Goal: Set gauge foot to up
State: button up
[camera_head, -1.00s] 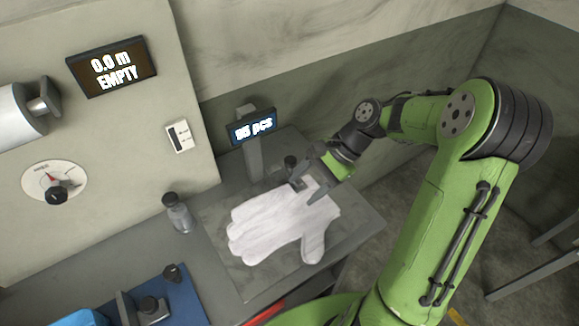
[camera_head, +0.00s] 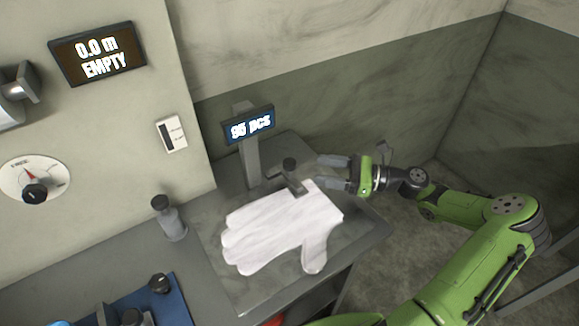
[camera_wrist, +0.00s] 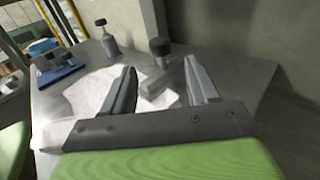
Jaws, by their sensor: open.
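The gauge foot (camera_head: 297,187) is a small dark piece with a black round knob (camera_head: 289,164), at the cuff end of a white glove (camera_head: 270,235). I cannot tell whether it touches the glove. My gripper (camera_head: 324,173) is open and empty just right of the knob, its fingers pointing left toward it. In the wrist view the knob (camera_wrist: 160,46) and the grey foot (camera_wrist: 156,84) show beyond and between the open fingers, apart from them. The glove (camera_wrist: 90,95) lies behind the left finger there.
A display post reading 95 pcs (camera_head: 249,125) stands behind the foot. A grey bottle (camera_head: 169,218) stands left of the glove. A blue-based device (camera_head: 165,305) is at lower left. A wall display (camera_head: 97,54) reads 0.0 m EMPTY. The counter's right edge is close below my gripper.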

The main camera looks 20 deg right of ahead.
aim_at(289, 164)
jog(key=b+x, duration=0.1)
jog(key=x, duration=0.8)
jog(key=shift+w+a, duration=0.1)
jog(key=shift+a, duration=0.2)
jog(key=shift+c, duration=0.3)
grip_shut()
